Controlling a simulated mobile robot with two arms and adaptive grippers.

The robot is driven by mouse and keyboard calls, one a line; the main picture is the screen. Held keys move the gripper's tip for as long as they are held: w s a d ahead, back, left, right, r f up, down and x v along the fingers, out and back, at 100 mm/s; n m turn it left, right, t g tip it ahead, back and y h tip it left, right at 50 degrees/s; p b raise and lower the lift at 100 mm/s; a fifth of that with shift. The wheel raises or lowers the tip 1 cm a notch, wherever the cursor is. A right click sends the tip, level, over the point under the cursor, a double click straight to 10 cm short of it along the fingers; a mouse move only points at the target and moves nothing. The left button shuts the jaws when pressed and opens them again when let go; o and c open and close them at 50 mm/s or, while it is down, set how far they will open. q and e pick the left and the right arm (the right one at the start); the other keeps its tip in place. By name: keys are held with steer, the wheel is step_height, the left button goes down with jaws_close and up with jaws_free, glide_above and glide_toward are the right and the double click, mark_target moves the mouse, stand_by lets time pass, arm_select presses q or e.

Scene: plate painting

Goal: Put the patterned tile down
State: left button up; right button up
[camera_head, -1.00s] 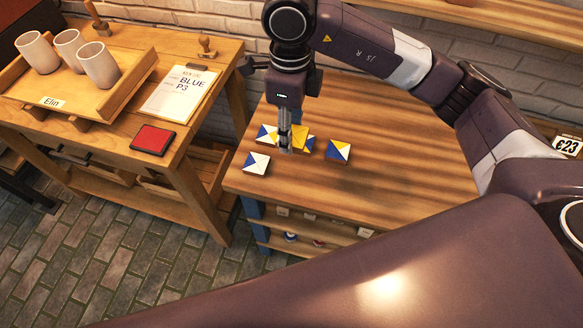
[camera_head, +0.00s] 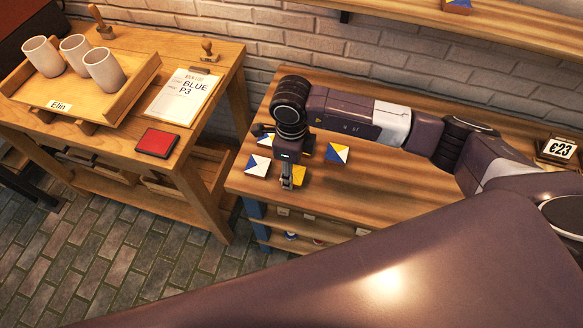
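My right gripper (camera_head: 287,185) points down near the front edge of the wooden workbench (camera_head: 400,185). It looks shut on a tile showing yellow (camera_head: 300,177). The fingers hide part of that tile, and I cannot tell whether it touches the bench top. A blue-and-white tile (camera_head: 257,165) lies to its left. A blue, white and yellow tile (camera_head: 337,152) lies behind it to the right. Another tile (camera_head: 263,130) shows partly at the back left, and the wrist covers most of a further yellow one. My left gripper is not in view.
The left table holds a tray (camera_head: 125,88) with three cups, an order sheet (camera_head: 185,95), a red pad (camera_head: 157,143) and stamps. A wall shelf (camera_head: 440,25) runs above.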

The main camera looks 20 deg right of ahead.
steer(key=shift+f, duration=0.15)
steer(key=o, duration=1.2)
steer(key=shift+r, duration=0.35)
step_height(320, 180, up, 12)
steer(key=b, duration=0.3)
steer(key=shift+f, duration=0.1)
